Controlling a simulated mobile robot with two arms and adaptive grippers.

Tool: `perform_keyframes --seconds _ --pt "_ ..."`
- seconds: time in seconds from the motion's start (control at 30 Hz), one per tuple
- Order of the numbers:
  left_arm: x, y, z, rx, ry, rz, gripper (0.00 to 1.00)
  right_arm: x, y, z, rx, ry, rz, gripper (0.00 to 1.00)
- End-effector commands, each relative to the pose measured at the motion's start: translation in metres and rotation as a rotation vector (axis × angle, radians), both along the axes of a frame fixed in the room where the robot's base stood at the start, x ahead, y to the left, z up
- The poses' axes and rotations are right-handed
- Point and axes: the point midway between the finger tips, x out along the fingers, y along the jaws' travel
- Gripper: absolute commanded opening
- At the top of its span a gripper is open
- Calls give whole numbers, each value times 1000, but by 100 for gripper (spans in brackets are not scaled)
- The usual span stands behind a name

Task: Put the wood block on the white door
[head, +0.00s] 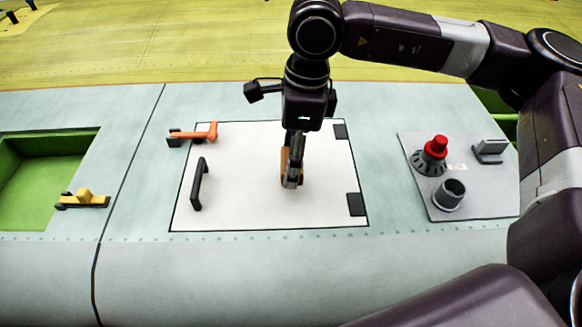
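The white door (240,205) is a flat white panel set in the pale wing surface, with a black handle (199,184) on its left and black hinges on its right. My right gripper (292,181) points down over the door, right of its middle, seen edge-on. The brown wood block (284,170) shows behind and beside its fingers, which appear closed on it. The block is mostly hidden, and whether it touches the door cannot be told. My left gripper is not in view.
An orange latch (199,133) lies at the door's upper left corner. A grey plate (475,205) at the right carries a red knob (436,148) and a grey cup-like socket (449,194). A yellow clamp (84,199) sits beside the green recess (35,180) at the left.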

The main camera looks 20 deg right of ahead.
Motion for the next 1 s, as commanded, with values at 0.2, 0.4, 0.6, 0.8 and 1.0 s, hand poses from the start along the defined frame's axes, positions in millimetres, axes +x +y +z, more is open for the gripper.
perform_keyframes --seconds 0.2,0.4,0.6,0.8,1.0 --pt "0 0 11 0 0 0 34 -1 0 -31 -1 4 0 29" --pt "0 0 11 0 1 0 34 -1 0 -40 0 1 1 29" --pt "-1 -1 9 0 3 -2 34 -1 0 -41 0 1 1 29" --pt "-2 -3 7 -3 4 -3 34 -1 0 -42 0 2 0 65" --pt "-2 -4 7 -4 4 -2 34 -1 0 -42 0 2 0 71"
